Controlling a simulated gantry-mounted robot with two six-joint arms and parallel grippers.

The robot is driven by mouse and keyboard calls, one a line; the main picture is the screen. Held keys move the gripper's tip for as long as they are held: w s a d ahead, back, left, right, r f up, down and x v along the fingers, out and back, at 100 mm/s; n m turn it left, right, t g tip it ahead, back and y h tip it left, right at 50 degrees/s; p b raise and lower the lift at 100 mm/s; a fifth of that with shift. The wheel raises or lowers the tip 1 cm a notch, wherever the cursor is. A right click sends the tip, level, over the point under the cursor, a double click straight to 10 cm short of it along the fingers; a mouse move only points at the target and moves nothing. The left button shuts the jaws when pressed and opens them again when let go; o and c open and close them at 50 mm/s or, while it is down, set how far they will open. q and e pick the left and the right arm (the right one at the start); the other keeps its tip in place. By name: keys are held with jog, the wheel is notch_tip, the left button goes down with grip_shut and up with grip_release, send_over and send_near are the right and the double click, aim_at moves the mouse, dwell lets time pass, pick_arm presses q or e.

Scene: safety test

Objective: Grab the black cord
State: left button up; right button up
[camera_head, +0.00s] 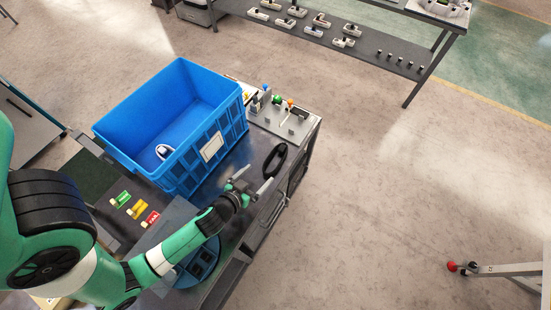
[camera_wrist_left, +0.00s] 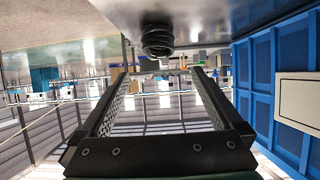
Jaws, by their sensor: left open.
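The black cord (camera_head: 275,160) lies as a small coiled loop on the dark tabletop, right of the blue crate and close to the table's right edge. In the left wrist view the cord (camera_wrist_left: 157,38) shows at the top centre, against the grey table surface, beyond the fingertips. My left gripper (camera_head: 257,180) is open and empty, just on the near side of the cord and apart from it. Its two spread fingers also show in the left wrist view (camera_wrist_left: 160,72), with nothing between them. My right gripper is not in view.
A large blue crate (camera_head: 212,148) with a white item (camera_head: 164,151) inside stands left of the cord. A panel with coloured knobs (camera_head: 285,118) is behind it. Green, yellow and red switches (camera_head: 137,208) are at the left.

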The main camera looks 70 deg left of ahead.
pick_arm(q)
send_near(275, 159)
jog(key=x, duration=0.4)
jog(key=shift+b, duration=0.3)
jog(key=b+x, duration=0.1)
jog(key=x, duration=0.4)
jog(key=shift+a, duration=0.15)
jog(key=c, duration=1.5)
jog(key=shift+o, duration=0.2)
jog(key=shift+r, duration=0.1)
